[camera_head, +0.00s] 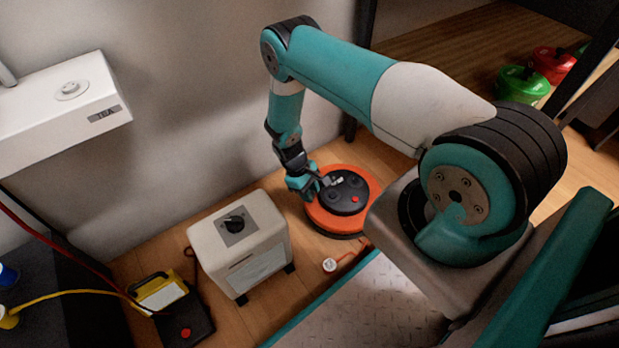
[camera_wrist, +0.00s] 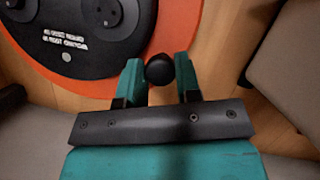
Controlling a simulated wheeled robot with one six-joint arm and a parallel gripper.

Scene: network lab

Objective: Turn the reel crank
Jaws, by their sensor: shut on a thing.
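The cable reel (camera_head: 318,216) is an orange disc with a black hub plate (camera_head: 345,193), on the wooden floor beside the wall. My gripper (camera_head: 312,190) is low at the reel's left side. In the wrist view my gripper (camera_wrist: 160,78) has its two teal fingers on either side of a round black crank knob (camera_wrist: 160,69), shut on it. The rest of the crank is hidden under the knob and fingers.
A beige box (camera_head: 240,250) with a black rotary knob stands on the floor just left of the reel. A yellow-framed device (camera_head: 158,293) and a black pad (camera_head: 185,325) lie farther left. A white TEA dispenser (camera_head: 60,110) juts from the wall. Red and green kettles (camera_head: 522,85) are at the upper right.

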